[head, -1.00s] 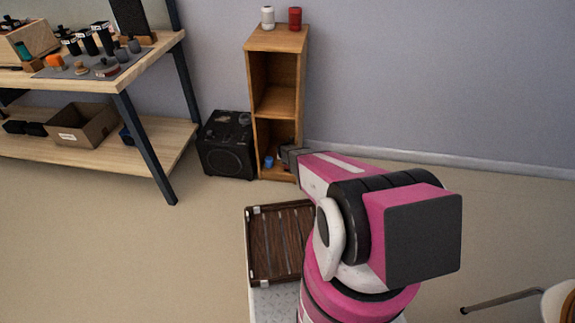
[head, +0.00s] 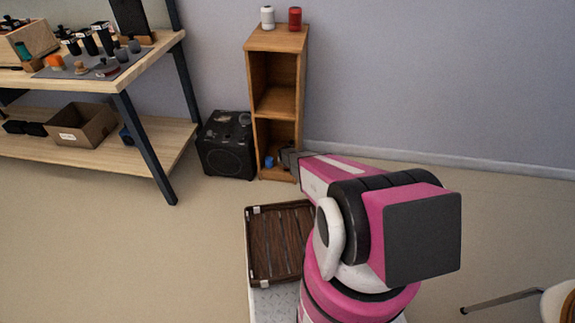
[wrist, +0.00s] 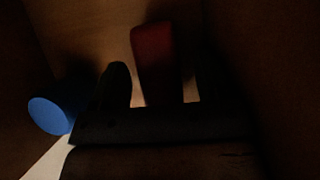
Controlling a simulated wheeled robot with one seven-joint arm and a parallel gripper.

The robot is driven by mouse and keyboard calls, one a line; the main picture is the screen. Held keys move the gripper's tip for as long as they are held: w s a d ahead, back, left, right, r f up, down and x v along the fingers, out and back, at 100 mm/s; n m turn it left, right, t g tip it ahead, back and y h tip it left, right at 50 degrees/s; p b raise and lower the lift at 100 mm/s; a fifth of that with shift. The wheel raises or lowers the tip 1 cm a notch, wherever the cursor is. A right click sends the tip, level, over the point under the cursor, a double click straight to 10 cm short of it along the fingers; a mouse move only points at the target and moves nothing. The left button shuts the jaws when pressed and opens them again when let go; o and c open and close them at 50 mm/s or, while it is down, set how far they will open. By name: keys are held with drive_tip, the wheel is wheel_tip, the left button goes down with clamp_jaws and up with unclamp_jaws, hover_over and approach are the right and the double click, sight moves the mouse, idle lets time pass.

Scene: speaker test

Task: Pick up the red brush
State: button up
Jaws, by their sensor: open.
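The red brush (wrist: 153,60) shows in the dark wrist view as a red, upright-looking block with a rounded top. It lies between the two dark fingers of my open gripper (wrist: 165,68), and its lower end is hidden by the gripper body. I cannot tell whether a finger touches it. In the head view my gripper (head: 289,158) reaches into the bottom compartment of the narrow wooden shelf (head: 251,100). The brush cannot be made out there.
A blue cylinder (wrist: 62,105) is left of my gripper, inside the compartment. Wooden walls are close on both sides. A black speaker box (head: 226,158) stands left of the shelf. A white can (head: 267,17) and a red can (head: 295,18) stand on top.

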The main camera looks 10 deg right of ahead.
drive_tip(key=shift+c, duration=0.3)
drive_tip(key=c, duration=1)
drive_tip(key=shift+c, duration=0.2)
drive_tip(key=shift+r, duration=0.5)
wheel_tip(320, 180, up, 4)
drive_tip(key=shift+s+f, duration=0.1)
drive_tip(key=shift+f, duration=0.1)
drive_tip(key=s+a+r, duration=0.5)
drive_tip(key=a+r, duration=0.1)
drive_tip(key=a, duration=0.4)
drive_tip(key=shift+s+r, duration=0.4)
